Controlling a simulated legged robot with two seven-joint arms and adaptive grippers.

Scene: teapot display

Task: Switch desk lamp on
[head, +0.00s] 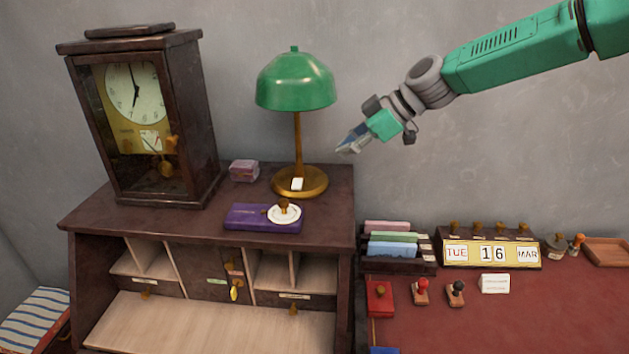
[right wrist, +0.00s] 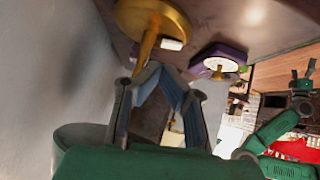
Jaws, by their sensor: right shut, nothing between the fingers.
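The desk lamp has a green dome shade (head: 296,82), a brass stem and a round brass base (head: 318,184), and stands upright on the dark wooden desk top. A small white switch (head: 297,184) sits on the base's front. No glow shows under the shade. My right gripper (head: 346,147) is shut and empty, in the air right of the stem and above the base, apart from the lamp. In the right wrist view, the base (right wrist: 130,15) and the white switch (right wrist: 171,44) are just beyond the fingertips. My left gripper is not visible in the head view.
A tall clock (head: 135,115) stands left of the lamp. A small purple box (head: 244,170) is beside the base. A purple case (head: 250,217) with a white round dish (head: 291,217) lies in front. A red-topped table (head: 440,320) holds stamps and a calendar (head: 490,254).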

